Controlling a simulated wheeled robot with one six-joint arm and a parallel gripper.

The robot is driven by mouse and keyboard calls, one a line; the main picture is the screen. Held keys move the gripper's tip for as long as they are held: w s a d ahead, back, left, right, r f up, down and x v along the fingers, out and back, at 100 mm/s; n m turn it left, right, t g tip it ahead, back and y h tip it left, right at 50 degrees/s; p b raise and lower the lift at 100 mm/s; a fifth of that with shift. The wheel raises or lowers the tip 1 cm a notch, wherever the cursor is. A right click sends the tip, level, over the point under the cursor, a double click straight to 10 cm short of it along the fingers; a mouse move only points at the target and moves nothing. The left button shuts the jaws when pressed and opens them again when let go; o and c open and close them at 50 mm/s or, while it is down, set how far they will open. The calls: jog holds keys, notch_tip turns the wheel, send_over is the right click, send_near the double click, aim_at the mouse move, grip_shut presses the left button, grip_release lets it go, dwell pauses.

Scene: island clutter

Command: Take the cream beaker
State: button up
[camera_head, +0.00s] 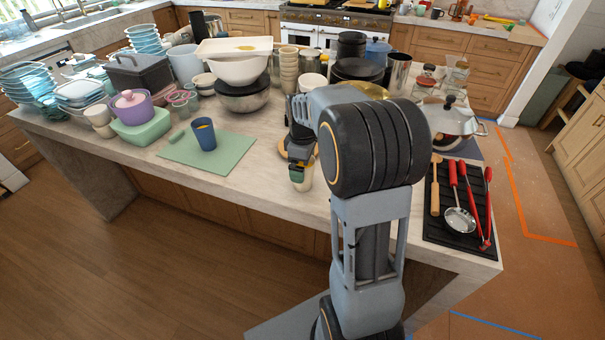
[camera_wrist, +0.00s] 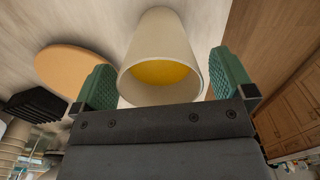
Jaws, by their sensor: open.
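The cream beaker (camera_wrist: 155,35) stands on the pale countertop in the wrist view, with its rim toward me and yellow showing inside. My gripper (camera_wrist: 163,82) is open, with one green finger on each side of the beaker. In the head view, my gripper (camera_head: 298,167) is low over the island's front edge. The beaker (camera_head: 305,182) shows there only in part, behind the fingers.
A round tan disc (camera_wrist: 68,68) lies left of the beaker. A stack of cream cups (camera_head: 289,70) stands farther back. A blue cup (camera_head: 205,134) is on a green mat (camera_head: 232,150) to the left. A black tray (camera_head: 436,222) with utensils lies right.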

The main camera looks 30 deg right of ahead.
jog(key=shift+f, duration=0.1)
jog(key=c, duration=1)
